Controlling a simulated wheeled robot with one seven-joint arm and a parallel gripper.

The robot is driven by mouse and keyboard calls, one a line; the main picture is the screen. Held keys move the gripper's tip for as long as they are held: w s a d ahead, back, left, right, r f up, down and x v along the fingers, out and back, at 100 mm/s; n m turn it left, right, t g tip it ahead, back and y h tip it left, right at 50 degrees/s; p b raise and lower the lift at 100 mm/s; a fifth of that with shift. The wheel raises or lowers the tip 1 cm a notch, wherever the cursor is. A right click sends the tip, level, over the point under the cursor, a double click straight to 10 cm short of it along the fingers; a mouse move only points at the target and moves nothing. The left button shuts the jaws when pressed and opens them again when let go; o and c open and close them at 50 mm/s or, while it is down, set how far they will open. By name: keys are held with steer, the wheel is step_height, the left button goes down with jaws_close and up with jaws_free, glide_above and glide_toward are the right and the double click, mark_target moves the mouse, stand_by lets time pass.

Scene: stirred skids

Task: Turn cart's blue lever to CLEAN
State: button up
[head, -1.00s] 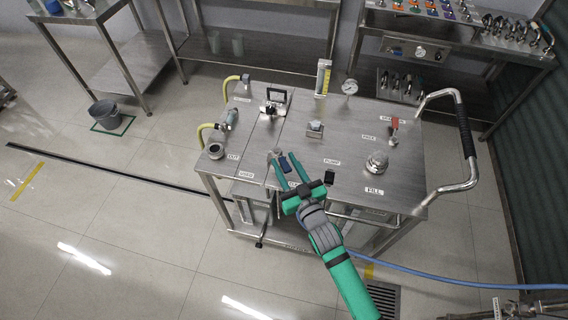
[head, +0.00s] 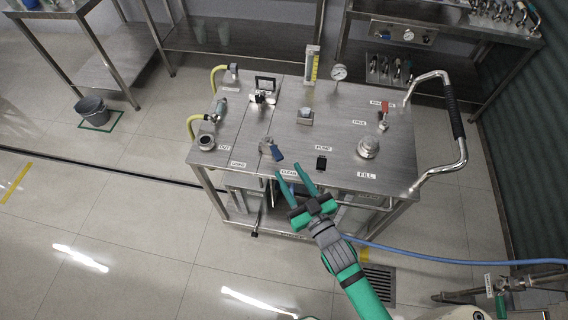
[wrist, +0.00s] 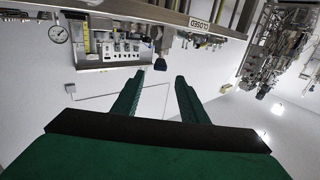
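The steel cart (head: 330,160) stands in the middle of the head view. Its blue lever (head: 277,154) is on the top near the front edge, with the handle pointing to the lower right from its metal pivot. The CLEAN label (head: 288,174) lies just below the handle, and the LOAD label (head: 238,164) is to the left. My gripper (head: 289,169) is open and empty, its fingertips near the CLEAN label, short of the handle and apart from it.
The cart top also carries a red lever (head: 384,115), a gauge (head: 338,73), a FILL cap (head: 368,147) and a black PUMP switch (head: 321,162). A curved push handle (head: 455,120) is at its right. A blue hose (head: 450,257) crosses the floor at right.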

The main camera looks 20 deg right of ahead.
steer(key=shift+s+d, duration=0.1)
steer(key=shift+s, duration=0.6)
steer(key=shift+s+f, duration=0.1)
steer(key=shift+s, duration=0.1)
steer(key=c, duration=0.7)
steer(key=shift+g, duration=0.5)
steer(key=s+f, duration=0.1)
steer(key=s, duration=0.1)
steer(key=s+a, duration=0.1)
steer(key=s, duration=0.2)
steer(key=s+a+f, duration=0.1)
steer(key=s, duration=0.1)
steer(key=shift+s+f, duration=0.25)
steer(key=shift+f, duration=0.05)
jaws_close()
steer(key=s+a+r+m+g+h, duration=0.1)
steer(key=s+a+h, duration=0.1)
steer(key=s+a, duration=1.1)
steer(key=s, duration=0.4)
steer(key=shift+a+r+m+h, duration=0.3)
steer(key=shift+m+h, duration=0.1)
steer(key=shift+s, duration=0.1)
